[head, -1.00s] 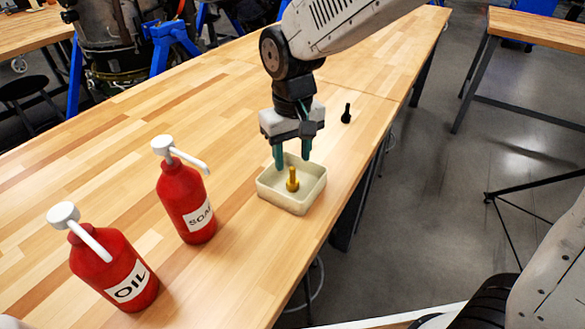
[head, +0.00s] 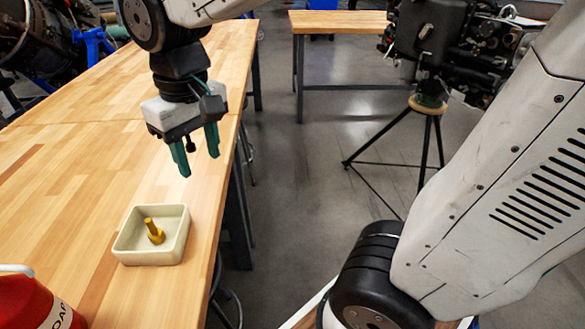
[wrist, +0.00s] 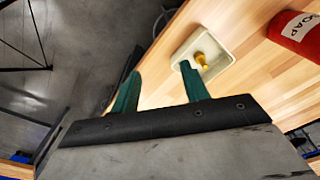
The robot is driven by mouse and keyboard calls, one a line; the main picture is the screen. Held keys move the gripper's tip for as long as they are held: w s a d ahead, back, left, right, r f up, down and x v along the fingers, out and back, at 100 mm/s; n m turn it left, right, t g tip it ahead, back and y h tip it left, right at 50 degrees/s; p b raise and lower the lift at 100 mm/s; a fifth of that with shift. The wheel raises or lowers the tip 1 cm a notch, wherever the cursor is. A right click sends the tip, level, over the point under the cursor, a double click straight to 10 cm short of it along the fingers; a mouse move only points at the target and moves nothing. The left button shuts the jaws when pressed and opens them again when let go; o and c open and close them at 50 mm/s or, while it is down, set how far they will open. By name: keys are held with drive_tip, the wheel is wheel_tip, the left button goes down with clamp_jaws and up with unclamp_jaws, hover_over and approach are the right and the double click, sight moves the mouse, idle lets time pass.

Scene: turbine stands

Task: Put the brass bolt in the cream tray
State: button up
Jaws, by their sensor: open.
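In the wrist view the bolt (wrist: 201,60) also shows in the tray (wrist: 222,66), beyond the fingers. My gripper (head: 198,165) is open, with two green fingers and nothing between them. It is above and beyond the tray in the head view, apart from the bolt.
A red soap bottle (head: 38,305) is at the lower left of the head view, partly cut off. It also shows in the wrist view (wrist: 300,32). The wooden table (head: 75,190) is clear left of the tray. A tripod (head: 425,135) bears dark machinery on the floor at right.

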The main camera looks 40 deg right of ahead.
drive_tip(key=s+d+f+m, duration=0.1)
drive_tip(key=s+d+m, duration=0.1)
drive_tip(key=s+d, duration=0.7)
drive_tip(key=s, duration=0.4)
drive_tip(key=shift+d+m+t, duration=0.3)
drive_tip(key=shift+d, duration=0.1)
